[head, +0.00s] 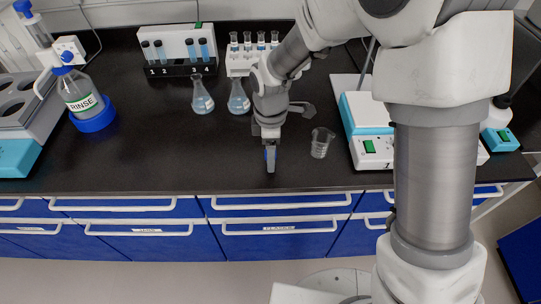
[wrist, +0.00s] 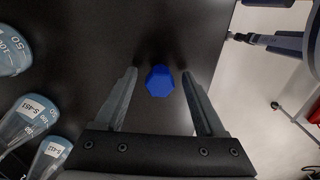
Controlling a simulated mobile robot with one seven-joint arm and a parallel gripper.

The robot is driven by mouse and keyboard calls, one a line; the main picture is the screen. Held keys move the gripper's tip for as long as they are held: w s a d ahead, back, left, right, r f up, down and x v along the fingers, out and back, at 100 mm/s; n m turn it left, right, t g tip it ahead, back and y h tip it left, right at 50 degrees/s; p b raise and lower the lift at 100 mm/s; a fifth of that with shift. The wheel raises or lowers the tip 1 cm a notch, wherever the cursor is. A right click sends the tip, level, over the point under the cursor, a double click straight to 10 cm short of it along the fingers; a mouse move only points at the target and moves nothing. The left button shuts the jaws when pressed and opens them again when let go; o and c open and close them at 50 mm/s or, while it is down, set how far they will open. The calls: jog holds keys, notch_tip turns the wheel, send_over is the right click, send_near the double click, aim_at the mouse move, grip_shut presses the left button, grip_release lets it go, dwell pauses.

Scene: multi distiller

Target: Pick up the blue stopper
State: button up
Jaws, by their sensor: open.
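The blue stopper (wrist: 160,81) lies on the black bench top near its front edge. In the wrist view it sits between the tips of my two fingers, with a dark gap on each side. My gripper (wrist: 160,85) is open, its fingers on either side of the stopper; I see no contact. In the head view my gripper (head: 270,158) points down close to the bench's front edge.
A clear beaker (head: 321,143) stands just right of my gripper. Two flasks with blue liquid, the left one (head: 202,95) and the right one (head: 238,96), stand behind. A hotplate (head: 366,151) is further right. A RINSE bottle (head: 82,92) is far left. The bench left of my gripper is clear.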

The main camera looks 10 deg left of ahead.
grip_shut()
dwell(0.3)
